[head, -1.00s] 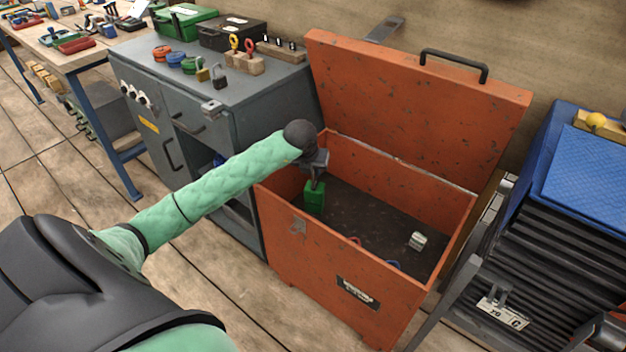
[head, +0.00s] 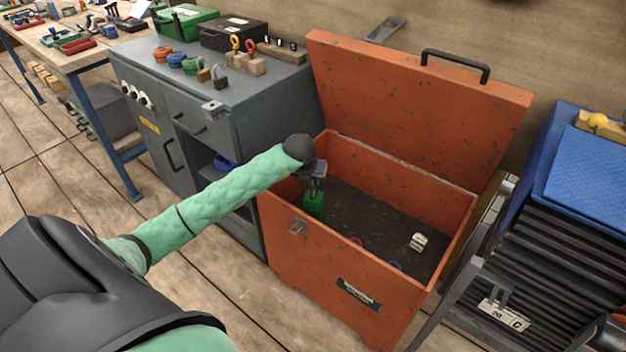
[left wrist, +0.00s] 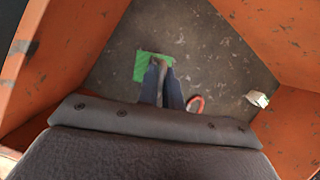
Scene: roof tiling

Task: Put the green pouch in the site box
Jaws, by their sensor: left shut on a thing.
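The orange site box (head: 327,261) stands open with its lid (head: 415,105) raised against the wall. My left gripper (head: 316,190) reaches into the box at its left end. It is shut on the green pouch (head: 314,205), which hangs below the fingers inside the box. In the left wrist view the pouch (left wrist: 146,67) shows at the fingertips (left wrist: 162,68), above the dark box floor (left wrist: 190,40). I cannot tell whether the pouch touches the floor. My right gripper is not in view.
A small white item (head: 418,241) and a red item (head: 356,241) lie on the box floor. A grey cabinet (head: 255,120) with padlocks and tape rolls stands close on the left. A black ribbed stand with a blue mat (head: 590,170) is on the right.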

